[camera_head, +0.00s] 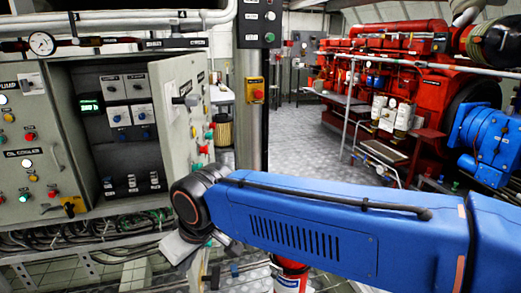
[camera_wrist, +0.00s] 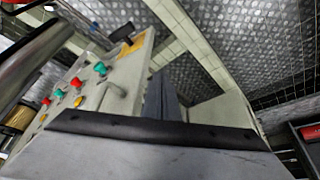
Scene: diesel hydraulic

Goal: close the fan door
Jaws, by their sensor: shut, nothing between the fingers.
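The cabinet door on the right (camera_head: 172,115) stands open, swung outward from the grey cabinet's opening. I take it as the fan door; its label is not readable. It carries a dark handle (camera_head: 187,98) and coloured buttons along its right side. In the wrist view, a pale panel with red and green buttons (camera_wrist: 92,92) appears to be the same door. My gripper (camera_head: 180,248) is partly hidden below the wrist joint, low in front of the door; it is shut and empty. Whether it touches the door cannot be told.
The open cabinet interior (camera_head: 125,125) holds switches and a green display. A left panel (camera_head: 28,160) has lamps and a yellow-black switch. Cables (camera_head: 90,235) run below. A grey post (camera_head: 249,110) stands right of the door. A red engine (camera_head: 400,80) lies beyond open floor (camera_head: 290,130).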

